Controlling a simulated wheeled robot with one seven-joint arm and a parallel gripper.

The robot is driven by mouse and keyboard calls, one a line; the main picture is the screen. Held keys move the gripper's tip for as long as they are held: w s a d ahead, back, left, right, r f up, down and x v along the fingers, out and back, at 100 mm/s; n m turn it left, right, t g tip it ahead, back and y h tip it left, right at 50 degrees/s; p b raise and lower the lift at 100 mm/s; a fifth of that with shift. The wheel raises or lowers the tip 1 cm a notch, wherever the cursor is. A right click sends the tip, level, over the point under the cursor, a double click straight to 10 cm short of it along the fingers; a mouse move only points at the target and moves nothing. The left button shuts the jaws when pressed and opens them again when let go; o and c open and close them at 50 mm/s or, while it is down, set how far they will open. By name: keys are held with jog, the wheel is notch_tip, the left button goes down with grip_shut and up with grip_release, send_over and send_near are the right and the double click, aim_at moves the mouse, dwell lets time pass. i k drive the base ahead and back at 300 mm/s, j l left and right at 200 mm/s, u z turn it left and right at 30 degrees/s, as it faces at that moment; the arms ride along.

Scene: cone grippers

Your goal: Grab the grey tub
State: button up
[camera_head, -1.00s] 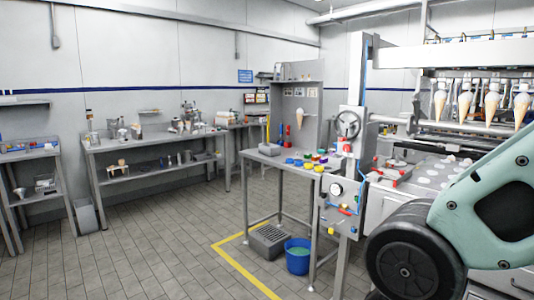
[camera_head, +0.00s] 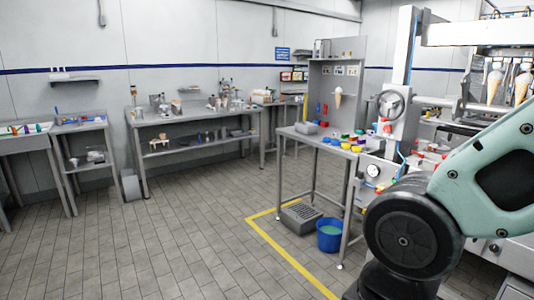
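A larger grey box with a slatted top (camera_head: 302,215) stands on the floor under that table. I cannot tell for certain which is the grey tub. My gripper is outside the view; only part of my arm shows at the right, well apart from both boxes.
The metal table (camera_head: 322,141) also bears several small coloured items. A blue bucket (camera_head: 330,236) stands on the floor beside a yellow floor line (camera_head: 290,262). Machinery with hanging cones (camera_head: 494,88) fills the right. The tiled floor (camera_head: 190,240) at left and centre is clear.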

aim_at(308, 128)
jog(key=i, duration=3.85)
jog(key=i+l+u, duration=0.2)
jog(key=i, duration=0.6)
jog(key=j, duration=0.1)
